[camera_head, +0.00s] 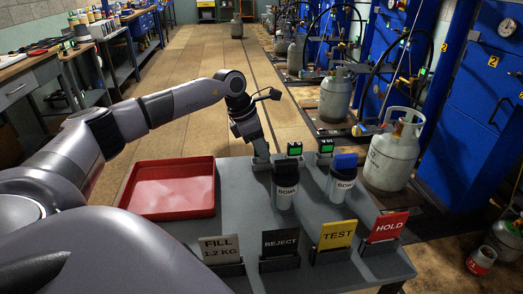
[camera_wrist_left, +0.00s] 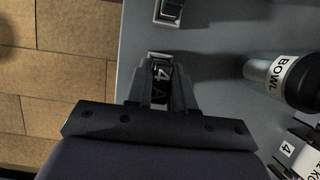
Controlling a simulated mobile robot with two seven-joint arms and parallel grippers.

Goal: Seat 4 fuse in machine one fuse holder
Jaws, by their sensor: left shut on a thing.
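My left gripper (camera_head: 261,160) points down at the far edge of the grey table. In the left wrist view its fingers (camera_wrist_left: 164,98) are shut on a dark fuse (camera_wrist_left: 161,76) with white "4 A" lettering. A pale metal rim (camera_wrist_left: 158,55) shows at the fuse's far end, perhaps a holder; whether the fuse is in it or only above it I cannot tell. Another pale square metal socket (camera_wrist_left: 168,11) lies apart, farther up that view. In the head view the fuse is hidden by the gripper. My right gripper is out of view.
Two green-lit units (camera_head: 294,149) (camera_head: 326,146) stand right of the gripper, with two BOWL canisters (camera_head: 285,190) (camera_head: 341,182) nearer. A red tray (camera_head: 172,188) is at left. FILL, REJECT, TEST and HOLD cards (camera_head: 336,234) line the front. A gas cylinder (camera_head: 391,160) stands right.

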